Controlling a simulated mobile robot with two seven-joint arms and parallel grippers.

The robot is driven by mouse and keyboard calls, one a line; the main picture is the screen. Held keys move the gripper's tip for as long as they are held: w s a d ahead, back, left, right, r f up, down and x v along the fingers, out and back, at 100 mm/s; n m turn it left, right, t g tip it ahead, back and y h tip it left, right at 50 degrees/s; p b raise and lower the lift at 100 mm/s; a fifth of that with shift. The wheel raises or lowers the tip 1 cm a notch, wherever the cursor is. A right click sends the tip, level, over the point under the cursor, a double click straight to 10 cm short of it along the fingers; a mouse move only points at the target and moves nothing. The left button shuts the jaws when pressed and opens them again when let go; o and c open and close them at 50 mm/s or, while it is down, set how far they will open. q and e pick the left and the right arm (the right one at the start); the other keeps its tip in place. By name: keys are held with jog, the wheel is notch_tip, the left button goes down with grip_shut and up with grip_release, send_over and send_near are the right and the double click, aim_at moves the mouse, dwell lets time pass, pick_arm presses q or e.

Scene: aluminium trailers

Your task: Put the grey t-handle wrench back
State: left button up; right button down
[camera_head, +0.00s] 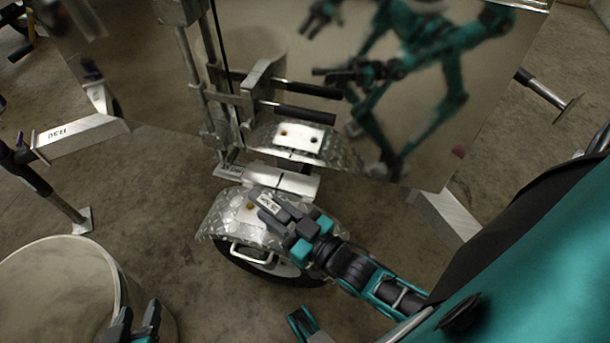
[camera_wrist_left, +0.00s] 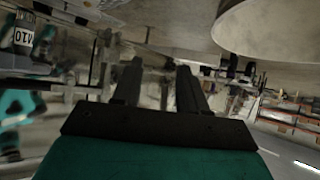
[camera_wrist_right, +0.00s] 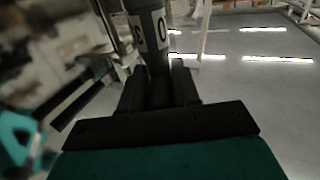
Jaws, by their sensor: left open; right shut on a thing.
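The grey t-handle wrench (camera_wrist_right: 152,38) is in my right gripper (camera_wrist_right: 158,85), and its pale label shows in the right wrist view. In the head view the dark grey wrench (camera_head: 268,206) lies over the diamond-plate fender (camera_head: 222,212), with my right gripper (camera_head: 292,232) on it. I cannot tell whether it touches the fender. Much of the wrench is hidden by the fingers. My left gripper (camera_head: 135,325) is at the bottom left of the head view, away from the wrench. Its fingers are apart and empty in the left wrist view (camera_wrist_left: 156,88).
A polished trailer wall (camera_head: 300,60) stands behind the fender and mirrors my body. A wheel (camera_head: 255,266) sits under the fender. A pale round drum (camera_head: 60,290) stands near my left gripper. A metal leg (camera_head: 80,136) reaches out at left. Concrete floor lies between.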

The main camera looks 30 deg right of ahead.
jog(key=shift+s+d+f, duration=0.1)
jog(key=shift+s+f, duration=0.05)
jog(key=shift+f, duration=0.45)
jog(key=shift+s+d+f, duration=0.1)
jog(key=shift+s+f, duration=0.05)
jog(key=shift+f, duration=0.4)
jog(key=shift+d+f+b, duration=0.1)
jog(key=shift+f+b, duration=0.15)
jog(key=shift+b, duration=0.1)
jog(key=w+d+b, duration=0.4)
jog(key=w+d, duration=0.9)
jog(key=d, duration=0.2)
jog(key=f+b, duration=0.2)
jog(key=f, duration=0.1)
jog(key=f+b, duration=0.2)
jog(key=f, duration=0.2)
jog(key=shift+s+a, duration=0.1)
jog(key=shift+s, duration=0.1)
jog(key=shift+w+f, duration=0.1)
jog(key=c, duration=1.1)
grip_release()
pick_arm(q)
notch_tip(320, 180, down, 6)
jog(key=w+d, duration=0.1)
jog(key=shift+w+d+r+h, duration=0.15)
jog(key=shift+d+r+h, duration=0.05)
jog(key=shift+d+h, duration=0.2)
